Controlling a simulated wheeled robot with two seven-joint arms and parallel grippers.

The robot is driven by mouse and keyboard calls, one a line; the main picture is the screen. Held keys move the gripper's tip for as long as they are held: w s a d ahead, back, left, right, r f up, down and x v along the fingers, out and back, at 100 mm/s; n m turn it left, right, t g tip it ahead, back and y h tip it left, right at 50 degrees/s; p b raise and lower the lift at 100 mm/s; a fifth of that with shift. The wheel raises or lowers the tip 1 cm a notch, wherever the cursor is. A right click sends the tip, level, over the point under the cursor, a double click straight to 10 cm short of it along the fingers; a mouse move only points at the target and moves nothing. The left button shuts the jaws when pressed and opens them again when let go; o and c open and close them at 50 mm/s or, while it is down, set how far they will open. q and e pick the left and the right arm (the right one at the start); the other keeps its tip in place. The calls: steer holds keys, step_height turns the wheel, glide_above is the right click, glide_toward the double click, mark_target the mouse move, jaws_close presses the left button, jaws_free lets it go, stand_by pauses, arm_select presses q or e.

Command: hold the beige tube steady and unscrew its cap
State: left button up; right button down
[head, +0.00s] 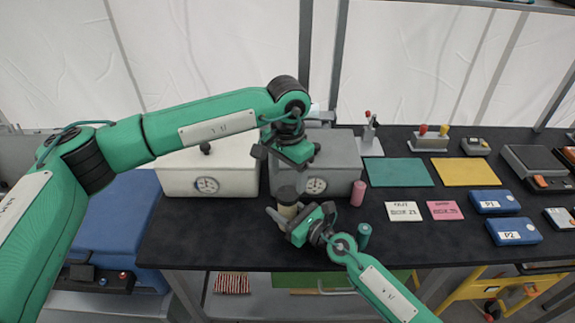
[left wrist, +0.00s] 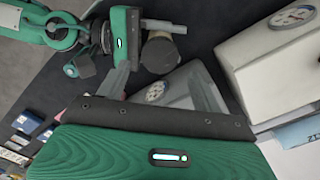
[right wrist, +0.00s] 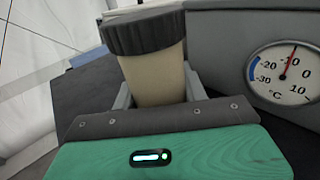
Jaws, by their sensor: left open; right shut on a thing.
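The beige tube (right wrist: 155,80) stands upright in the right wrist view, with a dark ribbed cap (right wrist: 145,32) seated on its top. My right gripper (head: 288,219) is shut around the tube's body below the cap, one finger on each side. In the head view the tube (head: 287,211) and cap (head: 287,193) are in front of the grey box. My left gripper (head: 287,170) is open and empty above the cap, apart from it. The left wrist view shows the cap (left wrist: 160,54) beyond the open fingers.
A grey box (head: 345,150) with a dial and a white box (head: 235,178) stand close behind. A pink cylinder (head: 358,193) and a teal cylinder (head: 364,235) stand to the right. Mats, cards and blue cases lie further right on the black table (head: 215,235).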

mark_target(288, 193)
arm_select(q)
steer(key=shift+f, duration=2.75)
